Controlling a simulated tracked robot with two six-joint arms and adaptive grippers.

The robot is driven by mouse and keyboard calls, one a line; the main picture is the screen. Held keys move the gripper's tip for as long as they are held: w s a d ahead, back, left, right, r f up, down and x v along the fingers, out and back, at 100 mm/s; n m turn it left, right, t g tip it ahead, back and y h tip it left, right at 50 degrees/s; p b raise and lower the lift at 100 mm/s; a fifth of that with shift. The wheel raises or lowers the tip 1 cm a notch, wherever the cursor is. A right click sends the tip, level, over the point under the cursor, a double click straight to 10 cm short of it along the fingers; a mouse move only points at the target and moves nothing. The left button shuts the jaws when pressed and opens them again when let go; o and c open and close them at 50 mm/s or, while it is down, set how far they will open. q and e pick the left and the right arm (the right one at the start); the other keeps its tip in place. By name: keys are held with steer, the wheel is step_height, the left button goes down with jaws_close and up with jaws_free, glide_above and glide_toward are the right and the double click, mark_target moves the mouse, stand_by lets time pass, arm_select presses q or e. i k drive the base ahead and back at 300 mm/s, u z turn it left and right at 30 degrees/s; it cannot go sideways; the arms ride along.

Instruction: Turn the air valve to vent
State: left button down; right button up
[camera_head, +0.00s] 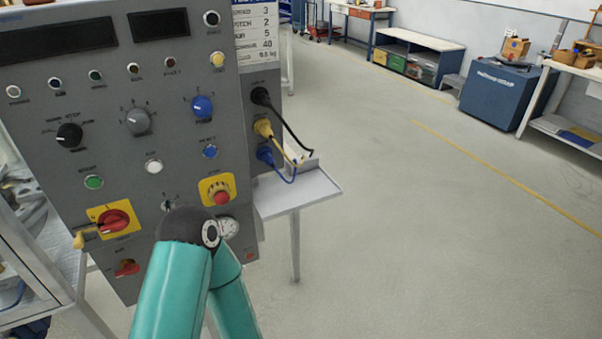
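A grey control panel (115,185) fills the left of the head view. Low on it is a small red-orange knob (127,267) with a short label above; it looks like the air valve, but the label is too small to read surely. Its setting cannot be told. A round white gauge (228,229) sits to its right, partly behind my arm. One of my teal arms rises from the bottom, its dark joint in front of the panel's lower right. No gripper fingers show; any part behind the joint is hidden.
A red rotary switch (114,222) on a yellow plate sits above the small knob. A red emergency button (221,197) is near my arm's joint. Plugged cables (284,135) hang at the panel's right side above a small grey shelf (300,191). The floor to the right is clear.

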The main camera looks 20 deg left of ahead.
mark_target(128, 268)
steer(key=z, duration=1.35)
steer(key=i, duration=0.1)
steer(key=u, duration=3.15)
steer(key=k, duration=1.05)
steer(key=u, duration=1.15)
steer(key=i, duration=1)
steer(key=z, duration=0.25)
